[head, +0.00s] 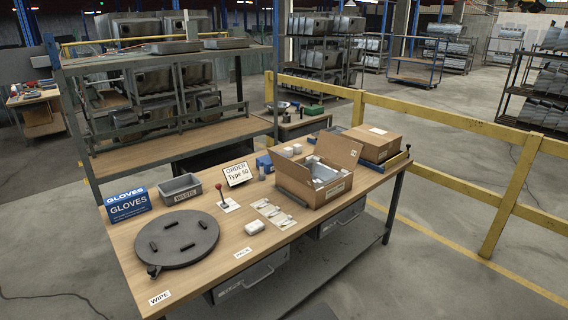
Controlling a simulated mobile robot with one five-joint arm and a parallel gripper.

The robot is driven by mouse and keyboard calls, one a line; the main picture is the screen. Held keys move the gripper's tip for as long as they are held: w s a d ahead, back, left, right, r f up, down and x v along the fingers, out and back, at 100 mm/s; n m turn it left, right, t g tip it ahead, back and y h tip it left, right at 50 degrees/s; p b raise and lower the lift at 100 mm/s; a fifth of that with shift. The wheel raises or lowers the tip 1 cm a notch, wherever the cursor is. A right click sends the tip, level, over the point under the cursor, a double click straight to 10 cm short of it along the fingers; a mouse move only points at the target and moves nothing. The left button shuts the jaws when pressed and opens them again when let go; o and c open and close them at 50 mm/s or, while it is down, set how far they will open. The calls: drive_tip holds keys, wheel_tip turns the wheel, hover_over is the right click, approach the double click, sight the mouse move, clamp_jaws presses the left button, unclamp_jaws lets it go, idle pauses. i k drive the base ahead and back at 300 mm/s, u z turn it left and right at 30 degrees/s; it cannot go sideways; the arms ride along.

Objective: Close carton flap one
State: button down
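An open brown cardboard carton (327,191) stands on the right half of the wooden workbench (232,262) in the head view. One flap (339,149) stands up at its back right side. Another flap (290,171) angles outward at its left side. No label shows which flap is flap one. A grey, shiny item (322,172) lies inside the carton, partly hidden by the walls. My gripper does not show in this view.
A second, shut carton (373,141) stands behind the open one. Flat clear packets (275,213), a white block (254,227), a red-knobbed lever (222,196), a dark round plate (177,241) and a grey waste bin (180,188) occupy the bench. A yellow rail (430,119) runs behind it.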

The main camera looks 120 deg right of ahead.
sight(302, 174)
drive_tip(key=k, duration=2.25)
drive_tip(key=z, duration=1.45)
